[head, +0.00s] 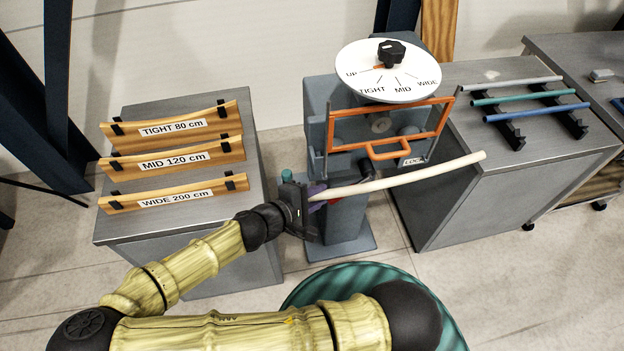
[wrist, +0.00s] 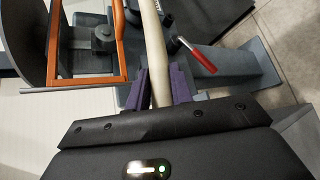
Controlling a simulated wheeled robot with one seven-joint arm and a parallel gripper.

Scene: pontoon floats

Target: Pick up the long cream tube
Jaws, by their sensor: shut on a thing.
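The long cream tube (head: 400,180) is slightly curved and reaches to the right in front of the grey machine in the head view. My gripper (head: 314,193) is shut on its left end. In the wrist view the cream tube (wrist: 154,45) runs up and away from between the purple finger pads of my gripper (wrist: 160,88). The end of the tube inside the gripper is hidden.
The grey machine (head: 345,215) has an orange frame (head: 388,112) and a white dial (head: 388,70). Wooden curved templates (head: 175,156) stand on the left cabinet. Grey, green and blue tubes (head: 540,112) lie on black rests on the right cabinet. A red-handled lever (wrist: 198,56) is close to the tube.

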